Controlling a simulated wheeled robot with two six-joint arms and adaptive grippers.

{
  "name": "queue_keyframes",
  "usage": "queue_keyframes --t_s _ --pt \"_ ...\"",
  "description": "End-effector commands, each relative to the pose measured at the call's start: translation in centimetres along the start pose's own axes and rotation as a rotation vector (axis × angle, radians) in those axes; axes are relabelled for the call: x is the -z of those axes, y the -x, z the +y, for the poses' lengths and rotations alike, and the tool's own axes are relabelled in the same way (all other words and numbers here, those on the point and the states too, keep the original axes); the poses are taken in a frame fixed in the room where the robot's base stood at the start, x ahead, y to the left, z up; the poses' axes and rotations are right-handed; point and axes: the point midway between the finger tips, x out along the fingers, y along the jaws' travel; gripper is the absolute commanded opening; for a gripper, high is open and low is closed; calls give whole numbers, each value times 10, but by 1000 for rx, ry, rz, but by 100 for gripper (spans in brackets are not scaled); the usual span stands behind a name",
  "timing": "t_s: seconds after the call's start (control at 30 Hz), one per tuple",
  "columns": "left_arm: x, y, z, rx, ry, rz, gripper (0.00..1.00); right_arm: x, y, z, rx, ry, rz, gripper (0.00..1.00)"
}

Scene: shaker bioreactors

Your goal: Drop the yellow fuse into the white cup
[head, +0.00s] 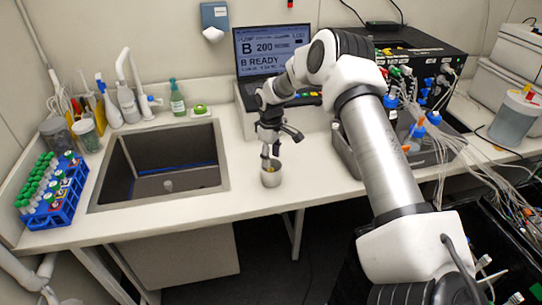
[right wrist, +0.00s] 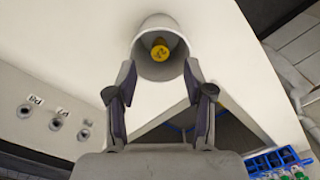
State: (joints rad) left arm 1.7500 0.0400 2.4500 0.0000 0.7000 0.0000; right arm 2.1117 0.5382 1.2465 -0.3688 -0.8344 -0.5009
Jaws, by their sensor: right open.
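The white cup (head: 271,178) stands on the counter to the right of the sink, close to the front edge. It also shows in the right wrist view (right wrist: 148,30), with the yellow fuse (right wrist: 160,50) inside it. My right gripper (head: 270,150) is right at the cup, just above its rim in the head view. In the right wrist view its two fingers (right wrist: 160,82) are spread apart with nothing between them, and the cup's mouth lies beyond their tips. My left gripper does not show.
A sink (head: 160,165) lies left of the cup. A blue rack (head: 62,195) of green-capped tubes stands at the far left. A laptop-like screen (head: 270,52) is behind. A grey tray unit with tubing (head: 350,155) is at right. The counter around the cup is clear.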

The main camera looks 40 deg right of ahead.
Motion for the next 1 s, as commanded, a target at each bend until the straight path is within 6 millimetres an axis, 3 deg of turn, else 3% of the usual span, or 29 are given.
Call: queue_keyframes --t_s 0.17,0.53,1.0 --pt "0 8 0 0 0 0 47 0 9 0 0 0 1 52" --pt "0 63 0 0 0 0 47 0 72 0 0 0 0 52" --pt "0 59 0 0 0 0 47 0 70 0 0 0 0 52"
